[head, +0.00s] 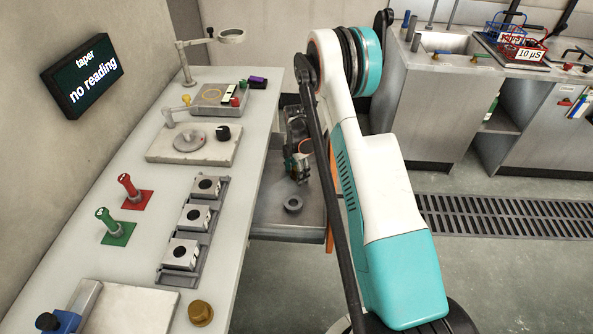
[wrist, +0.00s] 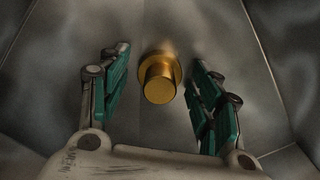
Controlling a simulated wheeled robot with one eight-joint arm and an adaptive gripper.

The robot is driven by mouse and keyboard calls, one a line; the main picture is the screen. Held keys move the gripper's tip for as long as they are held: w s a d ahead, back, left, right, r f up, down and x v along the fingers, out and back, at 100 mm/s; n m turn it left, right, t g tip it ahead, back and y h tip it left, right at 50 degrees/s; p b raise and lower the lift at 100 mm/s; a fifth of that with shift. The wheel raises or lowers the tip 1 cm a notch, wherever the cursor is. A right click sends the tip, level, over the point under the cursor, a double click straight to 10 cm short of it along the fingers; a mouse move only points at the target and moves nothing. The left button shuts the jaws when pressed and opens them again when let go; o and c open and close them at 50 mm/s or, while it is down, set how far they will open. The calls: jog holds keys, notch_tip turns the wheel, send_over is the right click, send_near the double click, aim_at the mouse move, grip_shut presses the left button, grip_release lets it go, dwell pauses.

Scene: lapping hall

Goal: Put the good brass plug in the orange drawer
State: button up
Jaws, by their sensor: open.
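The orange drawer (head: 330,238) is pulled out from under the bench; its orange front edge shows behind my arm. My gripper (head: 299,170) is low over the inside of the drawer, partly hidden by my arm in the head view. In the wrist view my gripper (wrist: 160,62) is open, with a brass plug (wrist: 159,82) between its fingers and a gap on both sides. The plug appears to be on the grey metal floor. Another brass piece (head: 200,313) stands on the bench's near edge. I cannot tell from its look which plug is good.
A grey ring (head: 293,204) lies in the drawer. The display (head: 82,75) reads "taper no reading". A sink counter (head: 440,70) stands behind.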

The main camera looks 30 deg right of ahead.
jog(key=s+a+r+m+t+p, duration=0.1)
jog(key=s+a+r+m+p, duration=0.15)
jog(key=r, duration=1.05)
jog(key=s+a+r+m+t+p, duration=0.1)
jog(key=a+r+p, duration=0.15)
jog(key=r, duration=1.05)
jog(key=s+a+r+m+t, duration=0.1)
jog(key=s+a+r+m, duration=0.45)
jog(key=s+r, duration=0.4)
jog(key=s+a+r+m+t, duration=0.2)
jog(key=s+a+m, duration=0.2)
jog(key=s, duration=0.5)
jog(key=s+a+r+m+t, duration=0.2)
jog(key=s+a+r+m, duration=0.1)
jog(key=s, duration=0.6)
jog(key=a+m, duration=0.1)
jog(key=m, duration=0.1)
jog(key=shift+a+r+m+b, duration=0.3)
jog(key=shift+a+b, duration=0.05)
jog(key=shift+a, duration=0.05)
jog(key=shift+s, duration=0.15)
